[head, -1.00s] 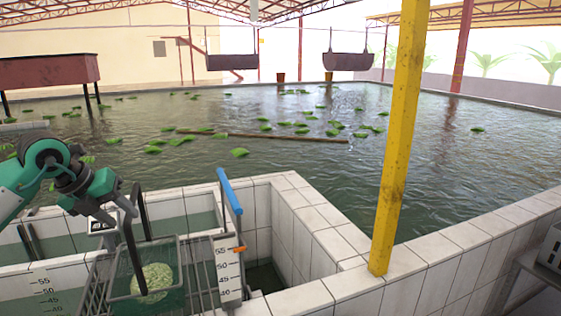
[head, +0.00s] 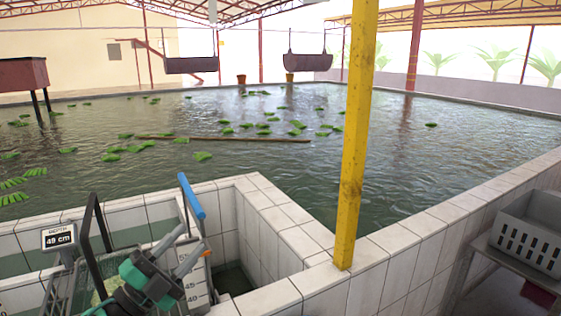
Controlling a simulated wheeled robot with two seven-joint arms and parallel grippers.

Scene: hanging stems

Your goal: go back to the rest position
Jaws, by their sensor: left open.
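My left gripper (head: 187,243) is at the lower left of the head view, its green and dark wrist below it and its two grey fingers spread apart. It is open, with nothing between the fingers. It stands in front of a wire basket with a dark upright handle (head: 90,238), and the handle is to its left, apart from the fingers. The wrist hides much of the basket; a little pale green content shows inside. My right gripper is not in view.
A tiled wall (head: 283,232) borders the large pool. A yellow post (head: 355,150) rises from the wall. A grey crate (head: 530,232) sits on a table at right.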

